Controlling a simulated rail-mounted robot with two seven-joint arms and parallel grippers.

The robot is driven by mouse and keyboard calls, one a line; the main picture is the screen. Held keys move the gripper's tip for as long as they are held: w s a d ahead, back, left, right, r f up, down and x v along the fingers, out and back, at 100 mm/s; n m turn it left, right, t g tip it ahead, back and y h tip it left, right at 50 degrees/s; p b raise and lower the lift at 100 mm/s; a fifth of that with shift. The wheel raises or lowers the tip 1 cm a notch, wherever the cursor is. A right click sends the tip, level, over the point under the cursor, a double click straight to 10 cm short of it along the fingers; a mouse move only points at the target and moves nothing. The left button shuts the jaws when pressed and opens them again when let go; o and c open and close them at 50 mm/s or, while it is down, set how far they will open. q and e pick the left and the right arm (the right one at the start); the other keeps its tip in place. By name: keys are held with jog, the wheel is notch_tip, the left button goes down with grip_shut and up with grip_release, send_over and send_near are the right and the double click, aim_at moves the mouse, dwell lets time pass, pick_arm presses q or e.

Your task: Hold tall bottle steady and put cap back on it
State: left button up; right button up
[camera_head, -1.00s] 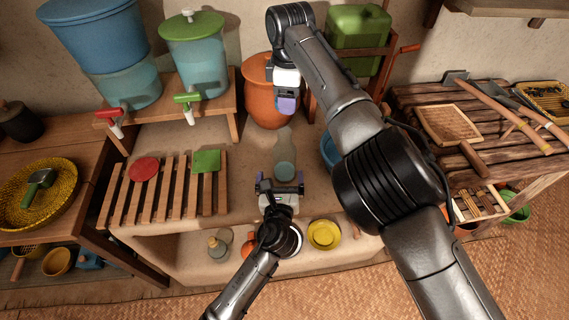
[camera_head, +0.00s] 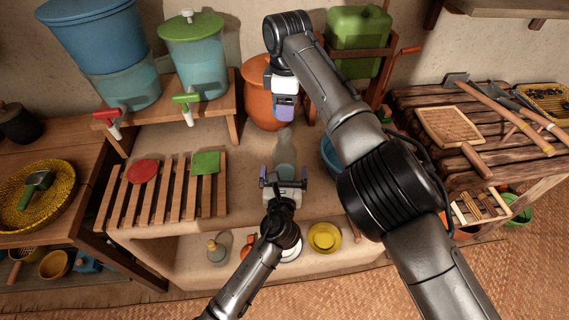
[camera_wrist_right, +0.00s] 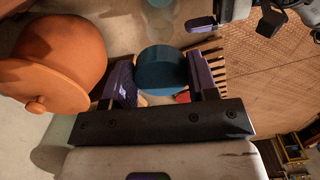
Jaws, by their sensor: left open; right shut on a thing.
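The tall bottle (camera_head: 286,149) is clear and stands upright on the clay counter; in the right wrist view, part of it (camera_wrist_right: 160,20) shows at the top edge. My left gripper (camera_head: 284,178) is open, low at the near side of the bottle, with its fingers spread to either side; I cannot tell if they touch it. My right gripper (camera_head: 284,108) is above and behind the bottle in the head view. In the right wrist view, my right gripper (camera_wrist_right: 163,88) is shut on a round blue cap (camera_wrist_right: 160,70). The cap is apart from the bottle.
An orange clay pot (camera_head: 262,95) stands behind the bottle, close to my right gripper. A slatted rack (camera_head: 165,190) with a red disc (camera_head: 143,171) and a green square (camera_head: 206,162) lies to the left. A blue bowl (camera_head: 328,152) sits to the right, partly hidden by my right arm.

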aim_at(284, 165)
pick_arm(q)
jog(key=shift+w+d, duration=0.1)
jog(key=shift+w, duration=2.45)
jog(key=c, duration=1.3)
pick_arm(e)
jog(key=shift+d+f, duration=0.1)
jog(key=shift+f, duration=2.4)
